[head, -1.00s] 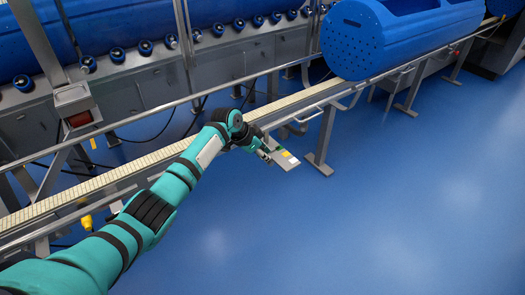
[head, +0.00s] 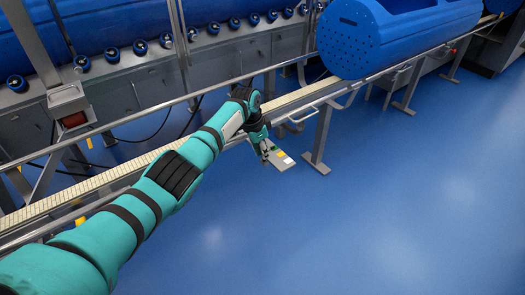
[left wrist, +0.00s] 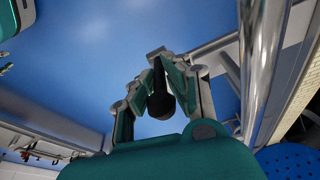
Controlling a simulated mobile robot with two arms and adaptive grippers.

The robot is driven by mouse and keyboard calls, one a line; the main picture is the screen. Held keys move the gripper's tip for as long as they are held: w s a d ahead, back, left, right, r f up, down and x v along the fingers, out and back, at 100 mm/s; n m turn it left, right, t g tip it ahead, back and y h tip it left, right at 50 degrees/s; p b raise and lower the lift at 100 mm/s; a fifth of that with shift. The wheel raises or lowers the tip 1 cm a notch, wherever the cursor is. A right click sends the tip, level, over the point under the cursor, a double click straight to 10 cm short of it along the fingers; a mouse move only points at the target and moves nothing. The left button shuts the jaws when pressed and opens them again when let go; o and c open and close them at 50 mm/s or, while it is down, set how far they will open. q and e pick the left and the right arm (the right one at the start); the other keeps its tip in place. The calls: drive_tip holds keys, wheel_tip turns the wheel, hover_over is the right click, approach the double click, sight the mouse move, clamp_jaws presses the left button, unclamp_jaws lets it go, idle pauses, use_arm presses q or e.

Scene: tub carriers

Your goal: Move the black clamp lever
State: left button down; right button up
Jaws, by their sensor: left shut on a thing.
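The black clamp lever (left wrist: 158,98) shows in the left wrist view as a dark stick with a rounded end, between the fingers of my left gripper (left wrist: 163,58). The fingers are shut on it. The lever is too small and covered to make out in the head view.
The conveyor with its pale slatted belt (head: 120,174) runs diagonally behind my left arm. Metal rails and a support leg (head: 320,140) stand close to the gripper. A large blue perforated tub (head: 350,45) sits on the conveyor. The blue floor at right is clear.

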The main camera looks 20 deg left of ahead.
use_arm(q)
drive_tip(key=c, duration=1.4)
unclamp_jaws()
drive_tip(key=shift+d, duration=0.1)
drive_tip(key=shift+o, duration=0.2)
drive_tip(key=v, duration=1.2)
